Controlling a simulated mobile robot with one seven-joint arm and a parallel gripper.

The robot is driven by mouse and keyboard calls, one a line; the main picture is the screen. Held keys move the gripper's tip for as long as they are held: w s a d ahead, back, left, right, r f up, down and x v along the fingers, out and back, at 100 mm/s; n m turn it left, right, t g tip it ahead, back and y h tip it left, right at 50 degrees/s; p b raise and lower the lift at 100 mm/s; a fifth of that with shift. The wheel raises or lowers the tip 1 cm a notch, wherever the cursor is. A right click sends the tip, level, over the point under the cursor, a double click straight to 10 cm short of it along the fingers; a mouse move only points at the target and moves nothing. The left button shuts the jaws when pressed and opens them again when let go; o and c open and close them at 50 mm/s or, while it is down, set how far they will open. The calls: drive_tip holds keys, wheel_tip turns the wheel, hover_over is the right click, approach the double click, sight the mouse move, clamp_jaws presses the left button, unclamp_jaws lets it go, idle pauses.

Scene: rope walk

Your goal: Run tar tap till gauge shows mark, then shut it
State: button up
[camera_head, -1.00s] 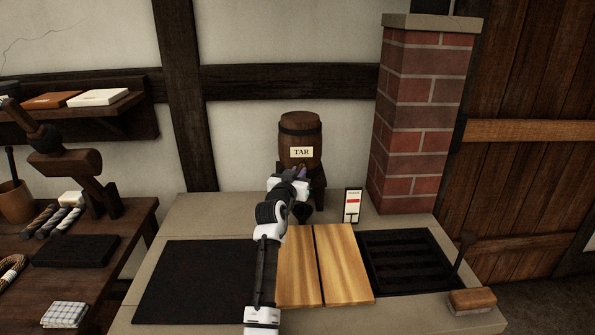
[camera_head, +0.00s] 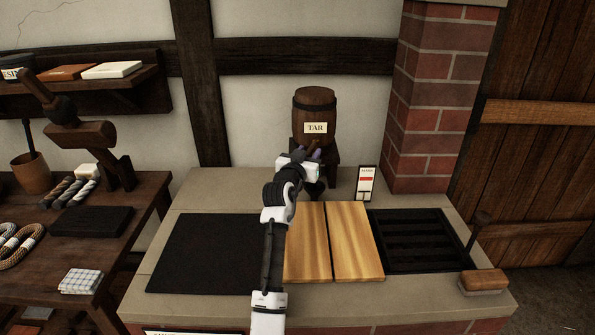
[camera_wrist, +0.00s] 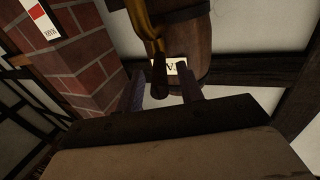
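The tar barrel (camera_head: 315,110), with a "TAR" label, stands on a dark stand against the wall; it also shows in the wrist view (camera_wrist: 193,38). Its brass tap (camera_wrist: 147,28) crosses the top of the wrist view, and a dark end piece hangs down from it. My gripper (camera_wrist: 163,92) is at the front of the barrel, its two fingers apart with that end piece showing between them. I cannot tell whether they touch it. The gauge (camera_head: 366,183) is a white upright card with a red band, right of the barrel. No tar stream is visible.
Two wooden boards (camera_head: 333,242) lie on the stone counter (camera_head: 210,200), between a black mat (camera_head: 203,253) and a black grate (camera_head: 420,240). A brush (camera_head: 484,281) lies at the right edge. A brick pillar (camera_head: 437,100) rises behind the grate. A bench with ropes is at left.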

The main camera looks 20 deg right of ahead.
drive_tip(key=b+v, duration=0.3)
drive_tip(key=v, duration=0.8)
drive_tip(key=x, duration=1.2)
drive_tip(key=shift+w+r, duration=0.1)
drive_tip(key=shift+r, duration=0.1)
clamp_jaws()
